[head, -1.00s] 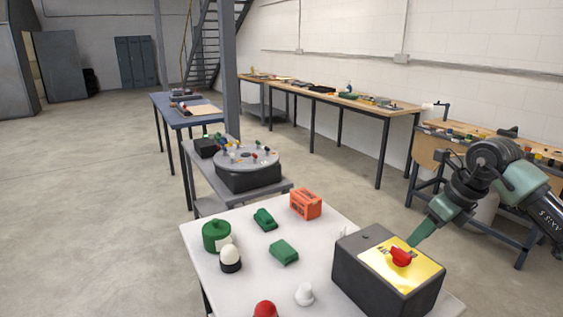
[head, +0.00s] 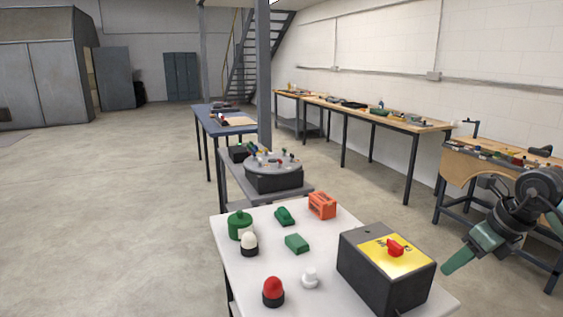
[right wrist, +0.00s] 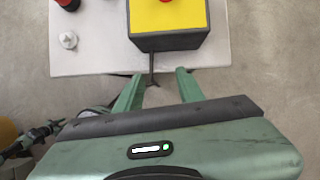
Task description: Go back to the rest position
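My right gripper (head: 460,259) hangs in the air to the right of the white table (head: 232,262), clear of the black box (head: 367,275). In the right wrist view its two green fingers (right wrist: 159,75) are spread apart with nothing between them, just off the table edge. The box has a yellow top plate (head: 410,262) with a red switch knob (head: 395,247), and nothing touches it. My left gripper is in neither view.
The table also holds a red-domed button (head: 273,292), a white knob (head: 310,278), a white-domed button (head: 249,245), green parts (head: 297,243) and an orange block (head: 322,205). A turntable (head: 272,165) stands behind. Open floor lies left.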

